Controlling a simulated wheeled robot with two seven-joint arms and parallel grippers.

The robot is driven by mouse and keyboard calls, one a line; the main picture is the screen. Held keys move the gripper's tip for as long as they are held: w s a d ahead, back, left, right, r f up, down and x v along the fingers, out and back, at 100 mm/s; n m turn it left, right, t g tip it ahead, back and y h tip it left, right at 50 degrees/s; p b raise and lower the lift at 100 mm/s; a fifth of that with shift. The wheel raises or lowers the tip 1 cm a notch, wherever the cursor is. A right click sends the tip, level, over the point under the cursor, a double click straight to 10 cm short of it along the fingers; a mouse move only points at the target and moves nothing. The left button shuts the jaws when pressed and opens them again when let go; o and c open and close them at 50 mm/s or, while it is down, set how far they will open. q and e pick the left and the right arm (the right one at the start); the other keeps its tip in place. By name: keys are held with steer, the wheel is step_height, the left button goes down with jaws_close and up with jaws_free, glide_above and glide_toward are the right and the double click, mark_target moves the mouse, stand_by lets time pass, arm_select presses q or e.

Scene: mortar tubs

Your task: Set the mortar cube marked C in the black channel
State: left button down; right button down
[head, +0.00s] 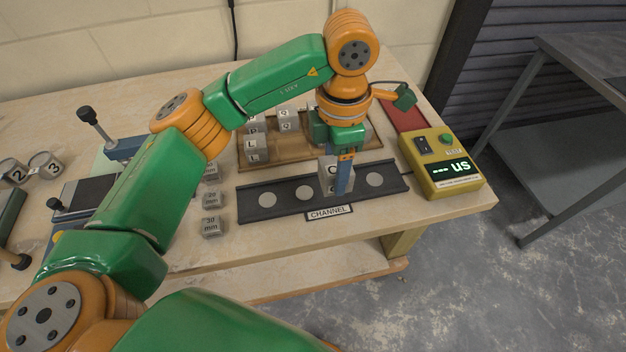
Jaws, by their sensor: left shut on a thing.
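My left gripper (343,186) points down over the black channel and is shut on a grey mortar cube (328,172). The letter on the cube looks like C, but the blue finger partly covers the cube. The black channel (285,204) lies along the front of the bench, with pale round discs showing on both sides of the cube. The cube is over the channel; I cannot tell whether it touches the channel floor or hangs just above it. My right gripper is not in view.
A wooden tray (252,166) behind the channel holds several lettered cubes, partly hidden by my arm. Grey blocks marked in mm (211,226) stand left of the channel. A CHANNEL label (329,212) lies in front.

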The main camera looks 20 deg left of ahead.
arm_select(q)
steer(key=a+f, duration=0.2)
steer(key=w+a+f, duration=0.1)
steer(key=a, duration=0.1)
steer(key=w+a+f+p, duration=0.1)
steer(key=f, duration=0.1)
steer(key=shift+a+f, duration=0.3)
steer(key=shift+a, duration=0.1)
step_height(320, 180, down, 3)
steer(key=shift+w+p, duration=0.15)
steer(key=shift+p, duration=0.8)
steer(key=shift+w+f, duration=0.1)
steer(key=shift+f, duration=0.3)
steer(key=shift+a+f+b, duration=0.1)
steer(key=shift+f+b, duration=0.05)
steer(key=shift+b, duration=0.15)
steer(key=shift+c, duration=0.6)
jaws_free()
